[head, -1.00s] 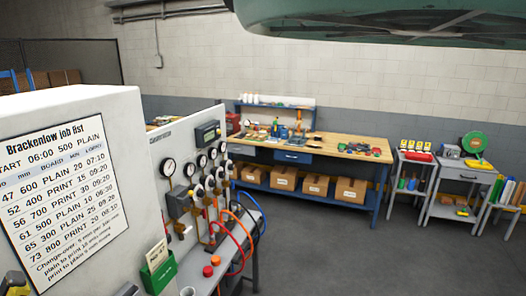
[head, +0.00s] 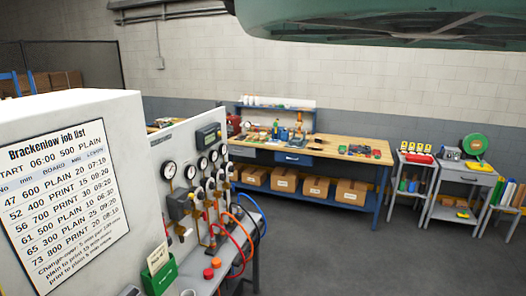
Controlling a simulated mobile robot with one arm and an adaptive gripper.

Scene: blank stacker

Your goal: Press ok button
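No button marked ok can be made out in the head view. A white cabinet (head: 122,108) stands at the left with a printed sheet headed "Brackenlow job list" (head: 62,190) on its face. Behind it is a pale panel (head: 165,145) with several round gauges (head: 169,170), knobs and a small dark display unit (head: 208,136), whose text is too small to read. My gripper is not in view.
A bench with red and orange knobs (head: 208,273), a green card holder (head: 160,277) and coloured hoses (head: 243,238) runs below the panel. A wooden workbench (head: 340,149) and grey carts (head: 467,174) stand farther back. Grey floor (head: 345,255) is clear at right.

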